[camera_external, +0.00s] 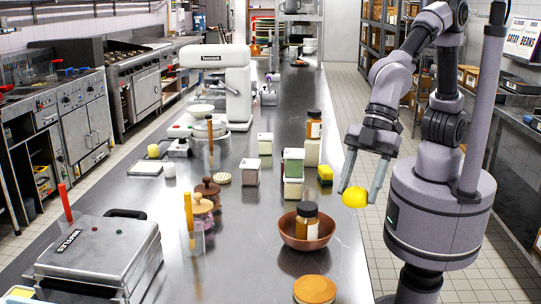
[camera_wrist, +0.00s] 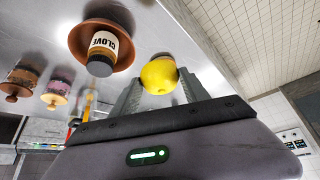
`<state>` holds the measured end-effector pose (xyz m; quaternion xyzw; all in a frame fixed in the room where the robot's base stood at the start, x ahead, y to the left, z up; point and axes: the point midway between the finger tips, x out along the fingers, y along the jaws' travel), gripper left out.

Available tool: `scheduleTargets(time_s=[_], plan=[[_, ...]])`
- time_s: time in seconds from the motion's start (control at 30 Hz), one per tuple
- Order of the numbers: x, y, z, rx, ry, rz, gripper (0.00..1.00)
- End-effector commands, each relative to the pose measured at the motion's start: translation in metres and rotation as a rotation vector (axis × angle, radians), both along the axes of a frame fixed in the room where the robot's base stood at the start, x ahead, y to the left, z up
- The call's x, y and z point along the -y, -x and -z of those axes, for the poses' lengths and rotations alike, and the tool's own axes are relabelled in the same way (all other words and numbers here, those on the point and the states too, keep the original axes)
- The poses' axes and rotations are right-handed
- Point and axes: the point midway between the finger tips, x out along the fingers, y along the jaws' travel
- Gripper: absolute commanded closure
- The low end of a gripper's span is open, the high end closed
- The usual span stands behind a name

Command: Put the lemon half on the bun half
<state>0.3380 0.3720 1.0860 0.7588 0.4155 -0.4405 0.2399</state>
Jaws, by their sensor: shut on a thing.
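My gripper (camera_external: 356,194) is shut on a yellow lemon half (camera_external: 355,198) and holds it in the air at the right side of the steel table. In the wrist view the lemon half (camera_wrist: 160,75) sits between the fingertips, its rounded yellow side showing. A round, golden-brown bun half (camera_external: 315,290) rests at the near end of the table, cut off by the bottom edge of the external view. It lies nearer the camera than my gripper and is not clearly visible in the wrist view.
A copper bowl (camera_external: 288,238) holding a brown jar (camera_external: 307,220), labelled clove in the wrist view, stands left of my gripper. Bare steel surrounds the bowl.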

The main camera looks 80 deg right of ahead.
Motion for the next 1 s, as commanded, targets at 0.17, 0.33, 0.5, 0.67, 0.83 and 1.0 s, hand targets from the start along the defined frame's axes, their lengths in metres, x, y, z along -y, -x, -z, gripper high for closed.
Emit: scheduleTargets(time_s=[0.17, 0.33, 0.5, 0.67, 0.83, 1.0], plan=[[-0.001, 0.025, 0.012, 0.000, 0.004, -0.050, 0.88], [-0.001, 0.023, 0.044, 0.000, 0.004, -0.048, 0.88], [-0.001, 0.023, 0.069, 0.001, 0.002, -0.047, 0.88], [-0.023, 0.004, 0.076, 0.002, 0.001, -0.047, 0.88], [-0.069, -0.036, 0.083, 0.004, 0.001, -0.047, 0.88], [-0.107, -0.068, 0.088, 0.004, 0.001, -0.046, 0.88]])
